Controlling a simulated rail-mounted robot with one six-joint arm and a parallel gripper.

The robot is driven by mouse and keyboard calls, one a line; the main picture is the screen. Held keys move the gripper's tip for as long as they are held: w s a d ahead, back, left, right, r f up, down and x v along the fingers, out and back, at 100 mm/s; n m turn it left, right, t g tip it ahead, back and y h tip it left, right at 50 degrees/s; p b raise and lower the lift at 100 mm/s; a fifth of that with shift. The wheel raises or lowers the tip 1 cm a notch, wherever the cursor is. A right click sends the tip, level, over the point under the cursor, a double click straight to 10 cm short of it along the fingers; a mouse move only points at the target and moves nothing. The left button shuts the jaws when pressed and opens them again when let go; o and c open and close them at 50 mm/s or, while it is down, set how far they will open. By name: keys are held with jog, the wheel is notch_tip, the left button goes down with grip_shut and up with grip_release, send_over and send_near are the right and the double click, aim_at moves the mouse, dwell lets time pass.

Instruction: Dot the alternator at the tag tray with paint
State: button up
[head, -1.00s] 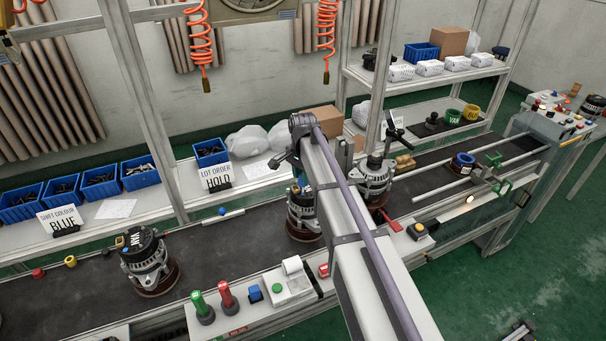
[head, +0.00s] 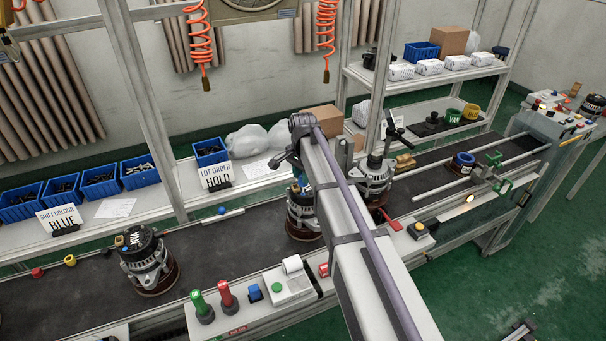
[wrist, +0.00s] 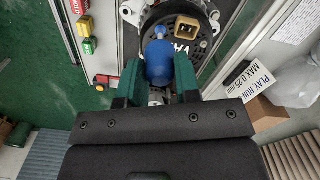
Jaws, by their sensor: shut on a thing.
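My gripper (wrist: 159,75) is shut on a blue paint marker (wrist: 160,62), between its two green fingers. The marker's narrow end lies over the dark top of an alternator (wrist: 184,32) with a tan connector and a partly covered label. I cannot tell whether the tip touches it. In the head view this seems to be the middle alternator (head: 302,221), partly hidden by my arm, which also hides most of my gripper. Another alternator (head: 149,262) stands at left on the belt, and a third (head: 374,181) right of my arm. I cannot make out a tag tray.
Signs read "SHIFT COLOUR BLUE" (head: 60,219) and "LOT ORDER HOLD" (head: 217,176). Blue bins line the back shelf. The belt (head: 222,248) is clear between the left and middle alternators.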

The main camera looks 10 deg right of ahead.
dwell(0.3)
notch_tip(320, 180, up, 5)
jog(key=p, duration=0.5)
jog(key=shift+f, duration=0.15)
